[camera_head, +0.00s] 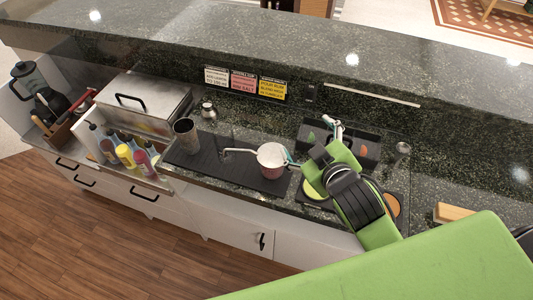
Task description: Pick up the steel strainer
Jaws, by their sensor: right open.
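A thin pale metal handle (240,151) sticks out to the left of a small reddish cup (269,172) with a whitish top, on the dark bar mat. It may belong to the steel strainer, but its head is too small to tell. My right gripper (310,143) is open at the right of the cup, with one fingertip close to the cup's rim and the other farther back. I cannot tell whether it touches the cup. My left gripper is not in view.
A metal shaker tin (187,135) stands at the mat's left end. Colored bottles (126,155) stand in a rack at left, beside a steel lidded bin (146,98). A dark divided caddy (367,147) is behind my right gripper. The raised granite ledge (230,40) runs behind.

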